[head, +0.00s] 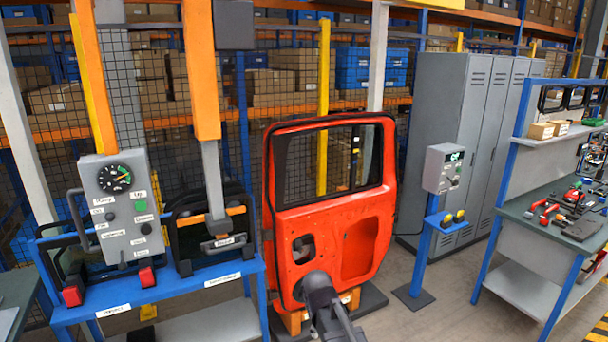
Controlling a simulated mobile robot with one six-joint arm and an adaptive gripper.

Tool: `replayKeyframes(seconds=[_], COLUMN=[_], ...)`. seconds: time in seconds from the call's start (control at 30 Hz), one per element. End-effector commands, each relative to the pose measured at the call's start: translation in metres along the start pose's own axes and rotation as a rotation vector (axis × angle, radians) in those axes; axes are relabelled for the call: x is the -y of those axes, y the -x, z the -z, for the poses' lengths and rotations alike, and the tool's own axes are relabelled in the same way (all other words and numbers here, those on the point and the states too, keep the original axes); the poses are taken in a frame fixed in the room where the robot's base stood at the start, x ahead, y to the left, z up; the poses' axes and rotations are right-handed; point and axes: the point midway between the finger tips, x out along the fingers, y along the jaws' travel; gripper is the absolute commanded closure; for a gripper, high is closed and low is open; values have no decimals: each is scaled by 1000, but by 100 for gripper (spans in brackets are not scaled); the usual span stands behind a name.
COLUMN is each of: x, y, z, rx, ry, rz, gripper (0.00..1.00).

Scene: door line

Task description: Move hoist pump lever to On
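The hoist's grey control box (122,207) hangs at the left below orange and yellow posts. It has a round black gauge (115,178) with a green arc, a green part (139,205), small black knobs and white labels. One label (103,199) seems to read Pump. A small dark knob (110,216) sits below it; whether this is the pump lever, and its position, is too small to tell. A grey bar handle (74,215) is on the box's left side. My dark gripper (325,305) is at the bottom middle, well right of and below the box; its fingers are unclear.
A blue rack (170,285) holding dark-framed panes stands below the box. A red door (340,225) stands upright in the middle, behind my gripper. A grey post box (443,168), lockers (465,130) and a tool bench (560,225) are at right. Floor shows between door and bench.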

Motion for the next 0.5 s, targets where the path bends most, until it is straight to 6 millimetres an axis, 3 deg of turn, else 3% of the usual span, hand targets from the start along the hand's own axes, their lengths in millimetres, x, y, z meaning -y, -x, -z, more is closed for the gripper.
replayKeyframes(seconds=[0.03,0.2,0.4,0.5], x=[0,-2,1,3], y=[-13,-34,-51,-56], z=[-25,-84,-140,-156], rx=[12,55,104,121], ry=[-82,-352,-623,-712], rz=[17,77,131,149], gripper=[30,30,30,30])
